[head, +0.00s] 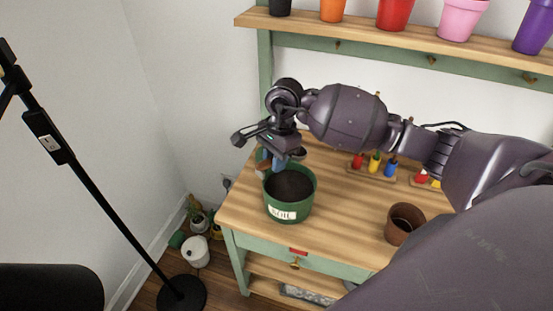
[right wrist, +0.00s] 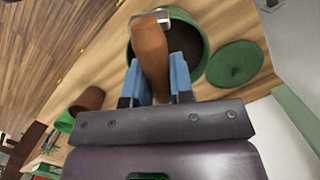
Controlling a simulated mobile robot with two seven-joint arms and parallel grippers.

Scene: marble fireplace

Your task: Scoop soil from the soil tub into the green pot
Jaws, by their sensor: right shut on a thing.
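The green soil tub (head: 290,214) with a "SOIL" label stands at the left end of the wooden bench, filled with dark soil (head: 290,184). My right gripper (head: 278,163) is over the tub's back rim. In the right wrist view, its blue fingers (right wrist: 159,82) are shut on the brown handle of a tool (right wrist: 150,48). A small grey part shows at the handle's far end, over the tub (right wrist: 188,80); the rest of the tool is hidden. A green object (right wrist: 65,122) beside a brown pot may be the green pot, but I cannot tell. My left gripper is not in view.
A brown pot (head: 393,232) stands right of the tub. A round green lid (right wrist: 235,63) lies beside the tub. Small coloured items (head: 375,163) stand at the bench's back. Coloured pots (head: 396,14) line the shelf above. A black stand (head: 90,185) is at left.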

